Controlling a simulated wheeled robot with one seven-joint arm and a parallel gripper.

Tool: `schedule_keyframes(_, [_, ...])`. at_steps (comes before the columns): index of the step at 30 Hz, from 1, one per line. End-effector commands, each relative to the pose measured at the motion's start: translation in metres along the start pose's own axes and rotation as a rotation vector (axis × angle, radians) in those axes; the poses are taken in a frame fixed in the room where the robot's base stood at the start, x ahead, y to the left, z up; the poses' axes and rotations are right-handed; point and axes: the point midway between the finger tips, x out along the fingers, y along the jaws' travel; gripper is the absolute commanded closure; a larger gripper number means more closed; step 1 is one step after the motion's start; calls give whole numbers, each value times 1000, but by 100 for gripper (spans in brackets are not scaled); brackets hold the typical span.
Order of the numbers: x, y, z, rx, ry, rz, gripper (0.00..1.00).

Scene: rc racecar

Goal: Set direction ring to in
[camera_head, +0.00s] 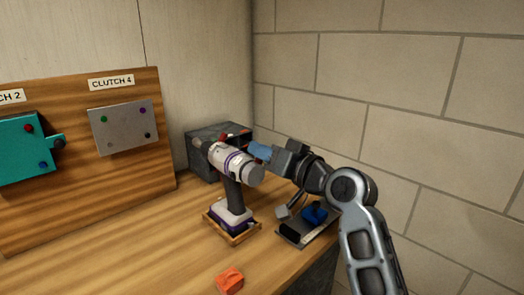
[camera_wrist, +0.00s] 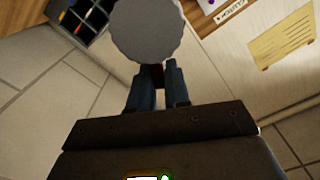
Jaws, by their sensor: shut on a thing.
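A white and purple power drill (camera_head: 228,163) with a dark handle stands upright in a small wooden holder (camera_head: 233,233). Its round grey end (camera_head: 256,175) faces the right front; a grey scalloped disc, apparently this end, fills the top of the wrist view (camera_wrist: 150,30). My gripper (camera_head: 260,150) reaches in from the right, its blue fingers at the drill's upper side. In the wrist view the fingers (camera_wrist: 157,88) are close together on a small dark red part (camera_wrist: 153,76), mostly hidden by them and the disc. I cannot tell whether this part belongs to the direction ring.
A dark box (camera_head: 202,150) stands behind the drill. A tray (camera_head: 298,236) with a blue item (camera_head: 314,213) lies under my arm at the right. An orange block (camera_head: 229,281) lies at the front. A wooden board (camera_head: 90,195) with labelled panels stands left; the bench between is clear.

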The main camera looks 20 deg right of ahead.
Motion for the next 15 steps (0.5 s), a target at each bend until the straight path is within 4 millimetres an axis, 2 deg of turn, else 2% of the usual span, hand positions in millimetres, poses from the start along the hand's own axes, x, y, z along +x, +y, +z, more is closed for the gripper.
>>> schedule_keyframes(8, [0,1,0,0,1,1,100])
schedule_keyframes(9, [0,1,0,-1,0,1,79])
schedule_keyframes(15, [0,0,0,-1,0,1,62])
